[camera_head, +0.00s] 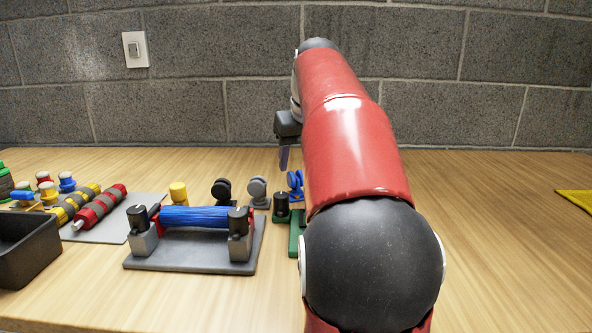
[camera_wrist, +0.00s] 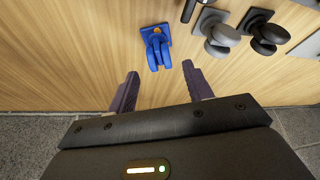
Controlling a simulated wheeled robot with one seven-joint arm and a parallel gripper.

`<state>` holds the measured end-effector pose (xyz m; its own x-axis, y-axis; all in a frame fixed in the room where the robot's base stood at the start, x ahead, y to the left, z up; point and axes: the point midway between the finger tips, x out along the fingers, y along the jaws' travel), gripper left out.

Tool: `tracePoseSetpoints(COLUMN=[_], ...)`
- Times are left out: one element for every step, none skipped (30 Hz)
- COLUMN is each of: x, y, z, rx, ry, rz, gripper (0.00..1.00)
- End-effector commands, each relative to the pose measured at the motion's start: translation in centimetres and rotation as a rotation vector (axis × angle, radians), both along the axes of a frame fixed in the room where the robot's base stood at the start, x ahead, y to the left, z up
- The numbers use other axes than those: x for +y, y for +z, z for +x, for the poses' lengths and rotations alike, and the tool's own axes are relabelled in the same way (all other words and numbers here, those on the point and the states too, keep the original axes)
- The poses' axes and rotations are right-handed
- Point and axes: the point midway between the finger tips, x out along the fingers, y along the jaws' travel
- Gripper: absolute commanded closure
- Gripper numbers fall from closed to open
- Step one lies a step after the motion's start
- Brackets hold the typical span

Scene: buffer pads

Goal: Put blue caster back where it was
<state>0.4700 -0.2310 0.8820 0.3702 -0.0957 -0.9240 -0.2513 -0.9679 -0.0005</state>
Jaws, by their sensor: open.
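The blue caster (camera_head: 295,183) stands on the wooden table, just left of my red arm, which partly hides it. In the wrist view the blue caster (camera_wrist: 156,46) shows its square base plate and its wheels. My gripper (camera_head: 284,160) is above the table near the caster. In the wrist view my gripper (camera_wrist: 160,76) is open and empty, and the caster lies just beyond the gap between its fingertips, apart from both.
A grey caster (camera_head: 258,190) and a black caster (camera_head: 221,189) stand in a row to the left. A black-topped green piece (camera_head: 282,205) is close in front. A blue roller (camera_head: 193,217) sits on a grey stand (camera_head: 190,260). A dark bin (camera_head: 25,255) is far left. Right of my arm is mostly clear.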

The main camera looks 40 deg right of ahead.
Motion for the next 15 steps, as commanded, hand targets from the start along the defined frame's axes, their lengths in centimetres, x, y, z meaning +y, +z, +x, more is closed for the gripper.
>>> tracePoseSetpoints(x=[0.1,0.1,0.2,0.3,0.3,0.4,0.4,0.5,0.5,0.5,0.5,0.5,0.6,0.6,0.6], y=[1.4,2.0,2.6,3.1,3.5,4.0,4.3,4.6,4.8,5.0,5.1,5.2,5.3,5.3,5.3], z=[-0.4,-0.6,-0.9,-1.1,-1.2,-1.5,-1.6,-1.7,-1.8,-1.9,-2.0,-2.0,-2.1,-2.1,-2.1], rx=[-0.003,-0.003,-0.003,-0.003,-0.003,-0.001,-0.002,-0.002,-0.001,0.000,0.000,0.000,0.000,0.000,0.000], ry=[0.000,0.000,0.001,0.001,0.001,0.001,0.001,0.001,0.001,0.001,0.001,0.001,0.001,0.001,0.001], rz=[-0.002,-0.002,-0.002,-0.002,-0.001,-0.001,-0.001,-0.001,-0.001,0.001,0.001,0.001,0.001,0.001,0.001], gripper=[0.49,0.49,0.49,0.49,0.49,0.49,0.49,0.49,0.49,0.49,0.49,0.49,0.49,0.49,0.49])
